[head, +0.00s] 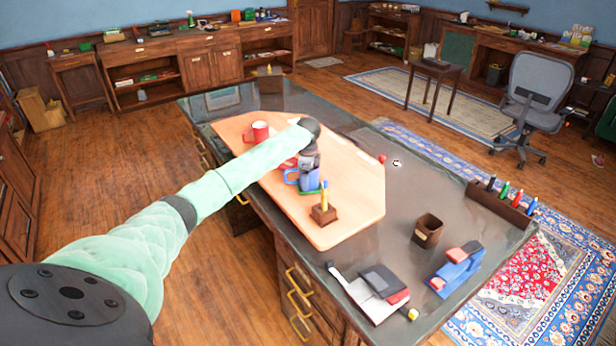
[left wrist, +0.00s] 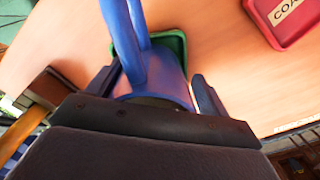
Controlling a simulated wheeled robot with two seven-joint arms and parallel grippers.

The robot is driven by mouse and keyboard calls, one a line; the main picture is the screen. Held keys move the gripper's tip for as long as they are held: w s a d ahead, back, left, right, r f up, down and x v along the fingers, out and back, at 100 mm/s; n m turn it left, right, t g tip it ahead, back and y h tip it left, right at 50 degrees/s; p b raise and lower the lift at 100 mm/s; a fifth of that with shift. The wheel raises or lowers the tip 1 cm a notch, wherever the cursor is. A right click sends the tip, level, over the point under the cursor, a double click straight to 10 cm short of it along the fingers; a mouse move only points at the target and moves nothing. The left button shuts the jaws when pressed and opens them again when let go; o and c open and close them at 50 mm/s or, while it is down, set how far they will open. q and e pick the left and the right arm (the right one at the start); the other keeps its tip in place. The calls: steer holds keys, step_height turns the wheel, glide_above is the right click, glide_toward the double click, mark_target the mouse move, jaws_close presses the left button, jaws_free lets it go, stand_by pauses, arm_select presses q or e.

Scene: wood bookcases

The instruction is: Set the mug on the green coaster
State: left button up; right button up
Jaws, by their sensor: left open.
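A blue mug (head: 309,183) stands upright at the green coaster (head: 323,188) on the light wooden board. In the left wrist view the blue mug (left wrist: 160,75) is between my open fingers, with the green coaster's rim (left wrist: 177,46) showing behind and beside it. The mug appears to be on the coaster, but its base is mostly hidden. My left gripper (head: 310,164) is around the mug from above, jaws open (left wrist: 155,95). A red coaster (left wrist: 285,20) with a label lies apart from it. My right gripper is not in view.
A red mug (head: 259,132) stands farther back on the board (head: 352,190).

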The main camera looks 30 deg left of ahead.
arm_select(q)
steer(key=shift+s+d+f, duration=0.1)
steer(key=shift+s+f, duration=0.1)
steer(key=shift+f, duration=0.25)
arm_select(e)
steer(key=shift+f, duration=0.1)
arm_select(q)
steer(key=shift+r, duration=0.25)
step_height(320, 180, up, 13)
steer(key=b, duration=0.3)
steer(key=shift+w+f+b, duration=0.15)
steer(key=shift+f+b, duration=0.05)
steer(key=shift+b, duration=0.1)
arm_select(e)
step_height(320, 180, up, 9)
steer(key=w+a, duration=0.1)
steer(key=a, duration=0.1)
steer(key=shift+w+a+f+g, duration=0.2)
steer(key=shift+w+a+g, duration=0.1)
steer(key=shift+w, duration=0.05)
